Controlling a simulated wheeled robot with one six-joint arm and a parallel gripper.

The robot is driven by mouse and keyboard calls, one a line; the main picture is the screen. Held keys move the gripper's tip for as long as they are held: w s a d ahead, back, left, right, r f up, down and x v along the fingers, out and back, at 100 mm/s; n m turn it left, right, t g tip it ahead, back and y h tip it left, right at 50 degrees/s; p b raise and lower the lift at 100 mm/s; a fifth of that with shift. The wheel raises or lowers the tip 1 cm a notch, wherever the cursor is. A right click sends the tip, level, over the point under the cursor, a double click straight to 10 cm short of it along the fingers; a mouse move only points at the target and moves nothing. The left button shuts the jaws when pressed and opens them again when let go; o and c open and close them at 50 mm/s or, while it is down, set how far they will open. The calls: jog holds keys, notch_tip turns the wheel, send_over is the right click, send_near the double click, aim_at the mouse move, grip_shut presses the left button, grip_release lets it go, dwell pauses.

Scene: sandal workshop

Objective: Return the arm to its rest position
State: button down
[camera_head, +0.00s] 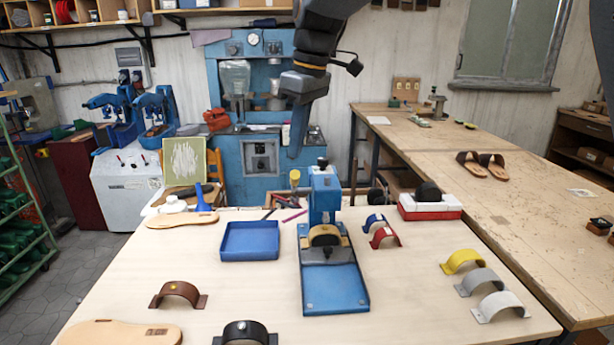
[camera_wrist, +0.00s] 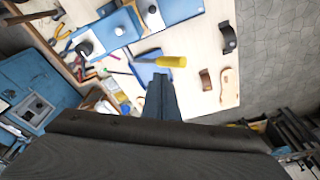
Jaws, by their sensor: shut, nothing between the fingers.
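My arm hangs from the top of the head view, right of centre, above the far side of the workbench (camera_head: 410,285). My gripper (camera_head: 296,152) points down in front of the blue machine (camera_head: 228,100), with its fingers together and nothing between them. In the wrist view the closed fingers of my gripper (camera_wrist: 160,80) show at the centre, with the bench top (camera_wrist: 195,40) beyond them. The gripper looks apart from the bench and the things on it.
A blue press (camera_head: 335,285) stands mid-bench, with a blue tray (camera_head: 249,240) to its left. Yellow, grey and white straps (camera_head: 463,261) lie at the right. A brown strap (camera_head: 179,293) lies at the left. A second table (camera_head: 530,230) with sandals (camera_head: 470,163) stands at the right.

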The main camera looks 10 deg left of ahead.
jog(key=s+d+f+m+h+b, duration=0.1)
jog(key=s+d+f+m, duration=0.25)
jog(key=d+f, duration=0.45)
jog(key=s+d+f+m+b, duration=0.1)
jog(key=s+d+f+m, duration=0.25)
jog(key=d+f, duration=0.4)
jog(key=s+d+f+m+h+b, duration=0.15)
jog(key=d+f+m, duration=0.35)
jog(key=d, duration=0.6)
jog(key=s+d+f+m, duration=0.1)
jog(key=s+d+f, duration=0.1)
jog(key=s, duration=0.1)
jog(key=s+d+f, duration=0.2)
jog(key=s+f, duration=0.1)
jog(key=s+d+f+m, duration=0.1)
jog(key=s+d+f, duration=0.1)
jog(key=s+f, duration=0.1)
jog(key=shift+s+m+t, duration=0.3)
jog(key=shift+s+t, duration=0.05)
jog(key=shift+t, duration=0.05)
jog(key=shift+r, duration=0.1)
